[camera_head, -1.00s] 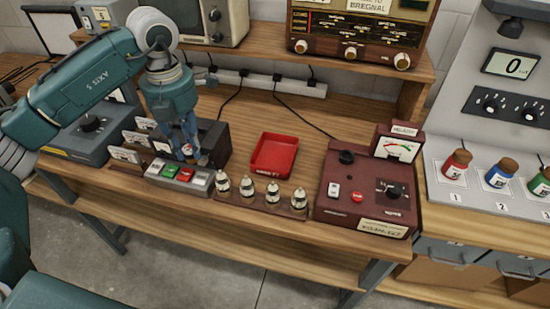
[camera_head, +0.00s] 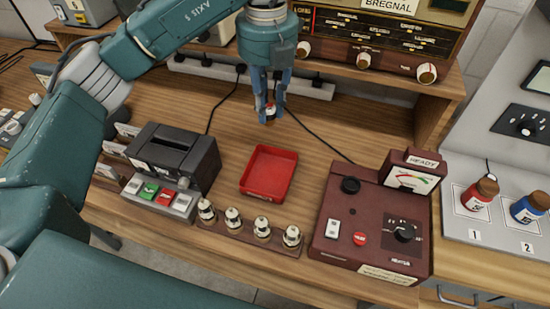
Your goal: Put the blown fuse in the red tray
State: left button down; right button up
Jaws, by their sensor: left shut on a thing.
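The red tray (camera_head: 269,174) lies empty on the wooden bench, left of the maroon meter box. My left gripper (camera_head: 270,111) points down beyond the tray's far edge, above the bench. Several white-and-brass fuses (camera_head: 233,219) stand upright in a wooden rack in front of the tray. My right gripper is out of view.
The maroon meter box (camera_head: 375,222) stands right of the tray. A black device (camera_head: 173,158) with a green and red button strip (camera_head: 158,195) stands to its left. A power strip (camera_head: 250,81) and cables run behind.

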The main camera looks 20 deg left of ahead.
pick_arm(q)
jog(key=f, duration=0.5)
jog(key=s+f+p, duration=0.1)
jog(key=f, duration=0.8)
jog(key=shift+s+f+p, duration=0.15)
jog(key=shift+f+p, duration=0.15)
jog(key=shift+f, duration=0.35)
notch_tip(320, 180, down, 4)
jog(key=shift+r+p, duration=0.25)
jog(key=shift+p, duration=0.2)
jog(key=shift+f, duration=0.2)
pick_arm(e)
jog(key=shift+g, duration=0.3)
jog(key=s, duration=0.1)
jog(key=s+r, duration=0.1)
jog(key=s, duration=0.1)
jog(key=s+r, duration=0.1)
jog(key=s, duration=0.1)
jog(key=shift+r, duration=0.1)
